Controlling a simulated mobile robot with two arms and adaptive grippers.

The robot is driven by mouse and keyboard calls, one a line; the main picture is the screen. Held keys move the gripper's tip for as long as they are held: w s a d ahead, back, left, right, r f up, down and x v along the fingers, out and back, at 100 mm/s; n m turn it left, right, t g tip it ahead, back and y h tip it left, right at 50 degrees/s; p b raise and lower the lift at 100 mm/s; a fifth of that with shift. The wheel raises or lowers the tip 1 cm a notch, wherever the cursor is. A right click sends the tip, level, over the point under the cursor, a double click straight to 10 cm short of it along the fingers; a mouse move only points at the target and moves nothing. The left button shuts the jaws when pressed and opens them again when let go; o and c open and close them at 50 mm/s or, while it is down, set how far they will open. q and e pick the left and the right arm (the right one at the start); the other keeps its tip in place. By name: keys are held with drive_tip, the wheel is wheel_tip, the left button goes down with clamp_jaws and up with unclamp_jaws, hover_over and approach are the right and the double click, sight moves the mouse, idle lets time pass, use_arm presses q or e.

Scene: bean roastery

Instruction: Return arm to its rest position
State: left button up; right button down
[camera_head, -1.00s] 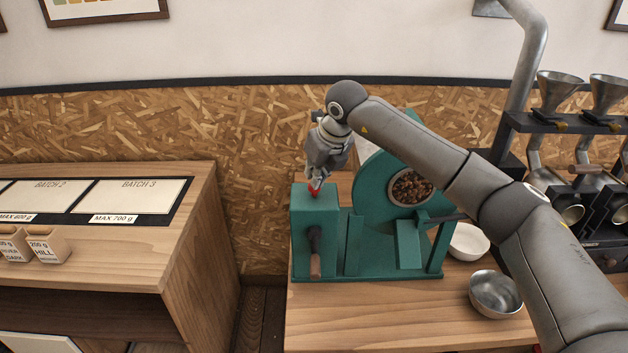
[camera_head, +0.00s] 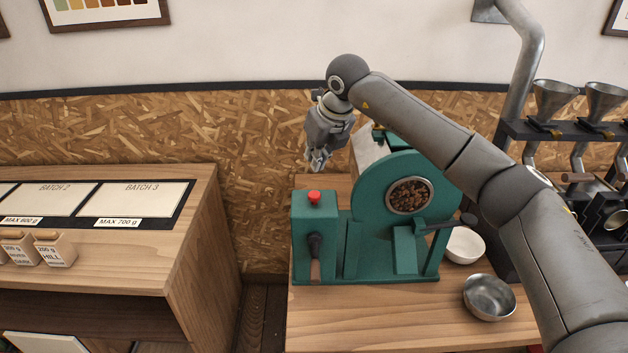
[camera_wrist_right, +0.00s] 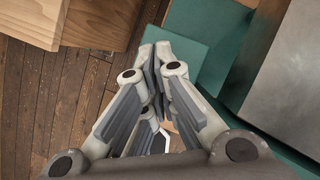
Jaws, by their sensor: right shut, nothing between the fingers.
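My right gripper (camera_head: 318,162) is shut and empty. In the head view it points down, just above and behind the red button (camera_head: 314,197) on the green roaster (camera_head: 372,215), apart from it. In the right wrist view the closed fingers (camera_wrist_right: 155,62) show over the roaster's green box (camera_wrist_right: 185,62), with wooden floor to the left. My right arm reaches in from the right, across and above the roaster. My left gripper is not in view.
A metal bowl (camera_head: 489,297) and a white bowl (camera_head: 465,245) stand to the right of the roaster. Metal funnels (camera_head: 553,98) sit on a dark rack at the right. A wooden counter with batch trays (camera_head: 140,199) stands at the left, with a floor gap between.

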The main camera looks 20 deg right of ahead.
drive_tip(key=shift+r, duration=0.25)
